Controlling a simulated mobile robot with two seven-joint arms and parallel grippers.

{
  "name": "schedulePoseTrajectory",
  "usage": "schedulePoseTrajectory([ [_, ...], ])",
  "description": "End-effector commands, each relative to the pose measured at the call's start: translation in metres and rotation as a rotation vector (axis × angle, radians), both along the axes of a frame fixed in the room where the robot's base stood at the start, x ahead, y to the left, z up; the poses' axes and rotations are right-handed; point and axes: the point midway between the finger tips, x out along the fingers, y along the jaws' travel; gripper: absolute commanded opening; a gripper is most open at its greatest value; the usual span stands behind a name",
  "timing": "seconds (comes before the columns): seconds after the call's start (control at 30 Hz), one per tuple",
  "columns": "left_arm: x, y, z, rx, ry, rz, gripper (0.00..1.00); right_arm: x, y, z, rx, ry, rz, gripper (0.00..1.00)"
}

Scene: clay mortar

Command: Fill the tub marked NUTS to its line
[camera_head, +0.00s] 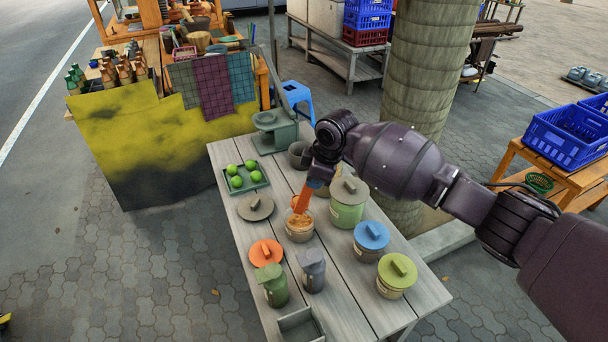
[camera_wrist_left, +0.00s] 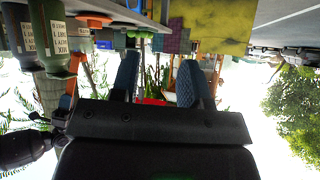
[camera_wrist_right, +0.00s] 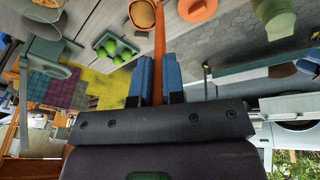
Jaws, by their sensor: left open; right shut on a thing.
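My right gripper (camera_head: 318,183) is shut on an orange scoop (camera_head: 301,201), which also shows between its blue fingers in the right wrist view (camera_wrist_right: 158,48). The scoop points down at an open tub (camera_head: 299,236) with orange-brown contents. Its lower end is at the tub's mouth; I cannot tell whether it touches the contents. I cannot read NUTS on any container, nor see a fill line. My left gripper (camera_wrist_left: 158,82) is open and empty in its wrist view, and outside the head view.
Lidded containers stand around the tub: blue-lidded (camera_head: 370,237), olive-lidded (camera_head: 396,272), grey-lidded green (camera_head: 348,205), green (camera_head: 272,287) and grey (camera_head: 312,272). An orange lid (camera_head: 265,253) and grey lid (camera_head: 255,207) lie left. A lime tray (camera_head: 262,184) is behind.

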Motion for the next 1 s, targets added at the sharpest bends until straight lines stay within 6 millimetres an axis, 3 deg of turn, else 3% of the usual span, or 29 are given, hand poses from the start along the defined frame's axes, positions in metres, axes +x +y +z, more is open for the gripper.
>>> schedulePoseTrajectory([
  [0.27,0.0,0.0,-0.002,-0.001,-0.002,0.0,0.42,-0.004,-0.032,-0.01,0.193,-0.025,-0.005,0.0],
  [0.67,0.013,-0.003,-0.035,-0.001,-0.037,-0.005,0.42,-0.008,-0.056,-0.037,0.392,-0.05,-0.004,0.0],
  [1.0,0.011,-0.003,-0.07,0.001,-0.02,-0.009,0.42,-0.01,-0.075,-0.052,0.55,-0.069,-0.004,0.0],
])
